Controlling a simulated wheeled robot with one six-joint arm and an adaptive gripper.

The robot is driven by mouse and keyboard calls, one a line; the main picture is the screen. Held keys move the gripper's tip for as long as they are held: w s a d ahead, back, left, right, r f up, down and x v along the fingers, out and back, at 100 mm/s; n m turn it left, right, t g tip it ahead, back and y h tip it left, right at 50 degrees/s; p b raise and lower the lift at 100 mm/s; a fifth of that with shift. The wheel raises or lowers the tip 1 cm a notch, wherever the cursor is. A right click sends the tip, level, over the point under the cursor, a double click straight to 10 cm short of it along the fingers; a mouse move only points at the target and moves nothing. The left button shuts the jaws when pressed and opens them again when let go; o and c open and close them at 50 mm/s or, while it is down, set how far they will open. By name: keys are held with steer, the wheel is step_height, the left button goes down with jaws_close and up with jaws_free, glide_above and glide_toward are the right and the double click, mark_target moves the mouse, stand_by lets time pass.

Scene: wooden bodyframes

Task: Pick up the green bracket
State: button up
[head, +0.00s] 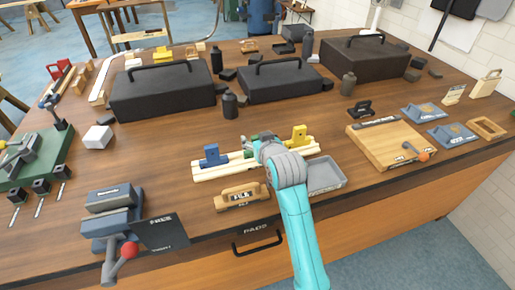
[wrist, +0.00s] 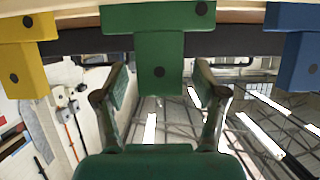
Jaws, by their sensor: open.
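In the wrist view the green bracket (wrist: 158,45) is a T-shaped block with dark round holes, fixed against a pale wooden rail. My gripper (wrist: 160,70) is open, with one finger on each side of the bracket's lower stem. Gaps show between the stem and the fingers; it is not gripped. In the head view my gripper (head: 257,145) is over the middle of the wooden rail (head: 222,170), and my arm hides most of the green bracket there. A blue bracket (head: 213,156) stands to its left and a yellow bracket (head: 299,136) to its right.
The blue bracket (wrist: 295,45) and yellow bracket (wrist: 25,55) flank the green one in the wrist view. A grey tray (head: 322,175) and a wooden block (head: 243,196) lie nearby. Black toolboxes (head: 162,92) stand behind, a wooden board (head: 388,142) to the right.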

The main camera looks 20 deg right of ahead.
jaws_close()
steer(key=shift+r, duration=0.1)
